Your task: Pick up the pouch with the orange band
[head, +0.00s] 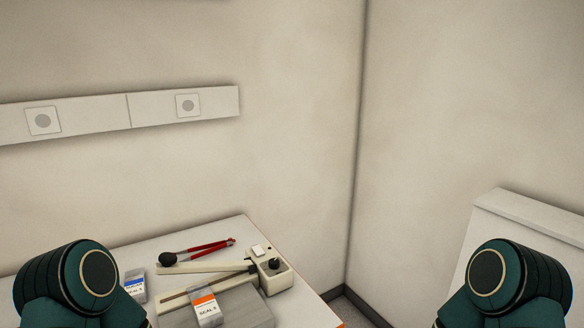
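A small pouch with an orange band (207,306) lies at the bottom of the head view, on or against a grey flat surface (250,309) at the front of a sealer-like device (225,282). Its label has printed text. Another pouch with a blue band (135,284) is on the table (120,258) to its left, partly hidden by my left arm. Both of my arms show only as dark green links at the lower left and lower right. Neither gripper is in view.
Red-handled pliers (208,247) lie behind the device, whose long arm ends in a black knob (167,259). A white wall corner rises behind the table. A white box-like unit (530,219) stands at right. A gap of dark floor separates them.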

